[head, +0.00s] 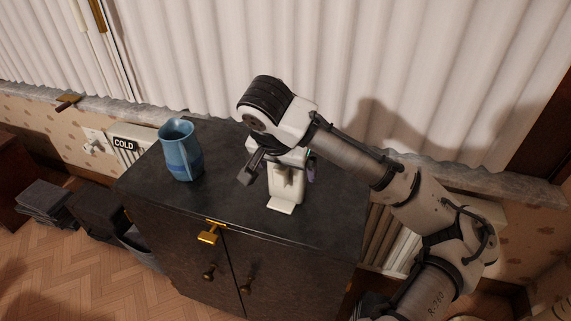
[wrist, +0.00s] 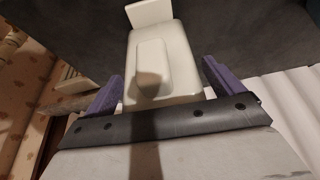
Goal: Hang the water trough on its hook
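A cream-white trough-like piece (head: 285,187), which I take to be the water trough, is upright on the dark cabinet top under my gripper (head: 289,168). Its low front lip points toward the cabinet's front. In the wrist view the trough (wrist: 163,65) lies between the two purple fingers of my gripper (wrist: 162,82), one close along each side. I cannot tell whether they press on it or leave thin gaps. A gold hook (head: 208,235) is fixed at the cabinet's front top edge, empty.
A blue mug-like jug (head: 181,152) stands on the cabinet (head: 235,205), left of the trough. A pleated white curtain (head: 390,60) and sill are close behind. Dark boxes (head: 98,212) lie on the floor at left. The cabinet top between jug and trough is clear.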

